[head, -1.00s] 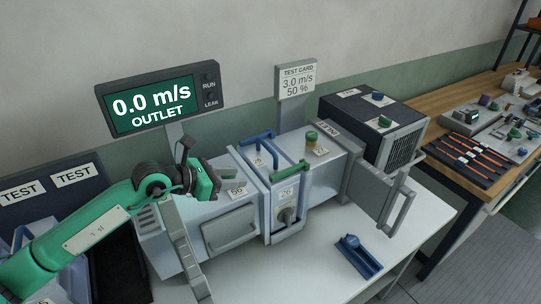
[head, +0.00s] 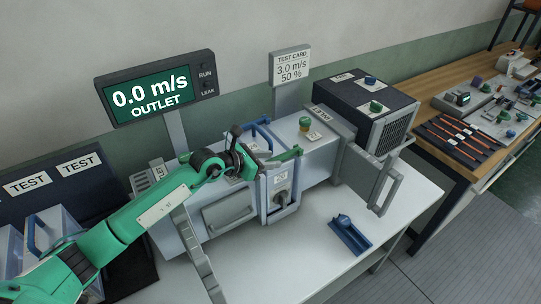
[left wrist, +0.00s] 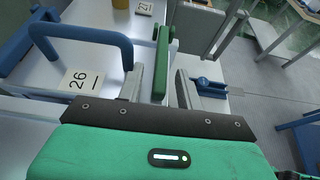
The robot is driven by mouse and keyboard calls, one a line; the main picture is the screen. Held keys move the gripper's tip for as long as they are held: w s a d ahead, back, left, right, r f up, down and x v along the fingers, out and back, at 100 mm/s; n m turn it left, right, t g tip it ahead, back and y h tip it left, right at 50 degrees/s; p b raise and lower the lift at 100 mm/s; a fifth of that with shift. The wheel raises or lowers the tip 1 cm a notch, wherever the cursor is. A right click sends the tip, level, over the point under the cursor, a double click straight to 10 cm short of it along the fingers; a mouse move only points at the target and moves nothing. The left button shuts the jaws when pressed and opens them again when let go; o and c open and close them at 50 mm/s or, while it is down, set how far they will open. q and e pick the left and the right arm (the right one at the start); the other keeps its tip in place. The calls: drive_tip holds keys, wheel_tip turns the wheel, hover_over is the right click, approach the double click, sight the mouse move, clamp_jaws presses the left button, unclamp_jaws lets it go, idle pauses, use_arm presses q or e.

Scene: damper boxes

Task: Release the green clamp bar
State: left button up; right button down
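The green clamp bar (head: 286,155) lies across the top of the middle grey damper box (head: 280,188); its near-left part is hidden by my gripper in the head view. In the left wrist view, the green bar (left wrist: 161,62) runs down between the two fingers. My left gripper (head: 262,160) is at the left end of the bar. In the wrist view the left gripper (left wrist: 160,88) is open, with one grey finger on each side of the bar and a gap visible at least on the right. I cannot tell whether a finger touches it. The right gripper is not in view.
A blue handle (left wrist: 80,42) stands close left of the bar, beside a label reading 26. The display (head: 155,90) reads 0.0 m/s. A blue tool (head: 350,234) lies on the white table.

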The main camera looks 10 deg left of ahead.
use_arm(q)
drive_tip(key=shift+w+d+f, duration=0.2)
drive_tip(key=shift+w+d, duration=0.1)
drive_tip(key=shift+d, duration=0.05)
clamp_jaws()
drive_tip(key=shift+r, duration=0.1)
